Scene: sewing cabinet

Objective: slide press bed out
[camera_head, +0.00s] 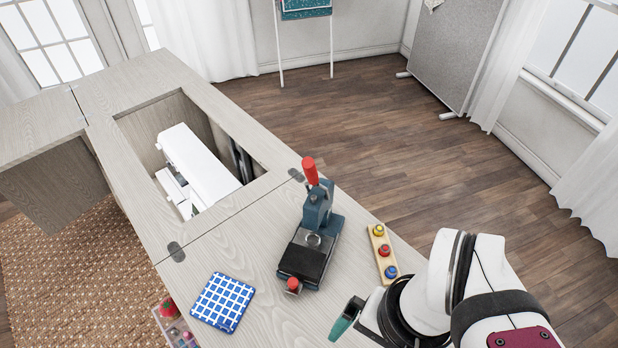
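The press (318,215) stands on the wooden cabinet top, a blue-grey body with a red lever knob (309,171) raised at its top. Its dark flat bed (302,263) lies at the front of the press, with a red knob (293,284) at the bed's near end. I cannot tell how far the bed is slid. My gripper (343,322) is at the lower right, near the cabinet's edge, to the right of and nearer than the bed, and apart from it. Only a green fingertip part shows, so its opening is hidden.
A wooden strip with coloured knobs (382,252) lies right of the press. A blue checked cloth (222,302) lies to its left. A white sewing machine (197,165) sits in the cabinet opening behind. Bare top (255,245) lies between cloth and press.

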